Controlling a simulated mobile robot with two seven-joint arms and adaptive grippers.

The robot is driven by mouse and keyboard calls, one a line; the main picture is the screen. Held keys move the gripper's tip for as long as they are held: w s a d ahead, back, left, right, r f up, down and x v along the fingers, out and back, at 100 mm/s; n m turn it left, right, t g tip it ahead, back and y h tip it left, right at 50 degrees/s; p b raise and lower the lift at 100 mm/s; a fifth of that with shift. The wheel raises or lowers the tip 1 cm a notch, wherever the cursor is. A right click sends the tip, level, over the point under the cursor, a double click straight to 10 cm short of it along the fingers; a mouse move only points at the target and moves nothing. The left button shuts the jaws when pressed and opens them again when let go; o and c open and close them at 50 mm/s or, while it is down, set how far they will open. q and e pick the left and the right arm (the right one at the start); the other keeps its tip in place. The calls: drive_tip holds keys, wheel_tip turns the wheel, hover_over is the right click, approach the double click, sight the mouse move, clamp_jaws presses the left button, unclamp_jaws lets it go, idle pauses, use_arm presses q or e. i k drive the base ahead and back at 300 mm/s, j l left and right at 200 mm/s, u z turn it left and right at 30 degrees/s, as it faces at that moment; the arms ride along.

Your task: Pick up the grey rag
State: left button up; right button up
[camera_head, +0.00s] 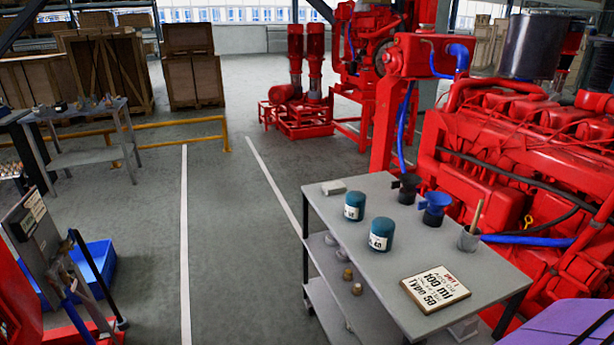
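A small, flat, light grey folded thing, which looks like the grey rag (333,187), lies on the far left corner of the grey cart's top (385,262). It is apart from the teal containers nearby. Neither of my grippers shows in the head view, and nothing touches the rag.
Two teal labelled containers (381,234), a black funnel (407,188), a blue funnel (434,207), a grey cup with a stick (469,238) and a sign (435,288) stand or lie on the cart. A red engine (500,170) stands behind it.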

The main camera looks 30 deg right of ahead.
sight(331, 189)
drive_tip(key=i+j+z, duration=0.1)
drive_tip(key=i+z, duration=0.2)
drive_tip(key=i+j+z, duration=0.2)
drive_tip(key=i+z, duration=0.15)
drive_tip(key=i, duration=0.15)
drive_tip(key=i+j+z, duration=0.3)
drive_tip(key=i, duration=0.1)
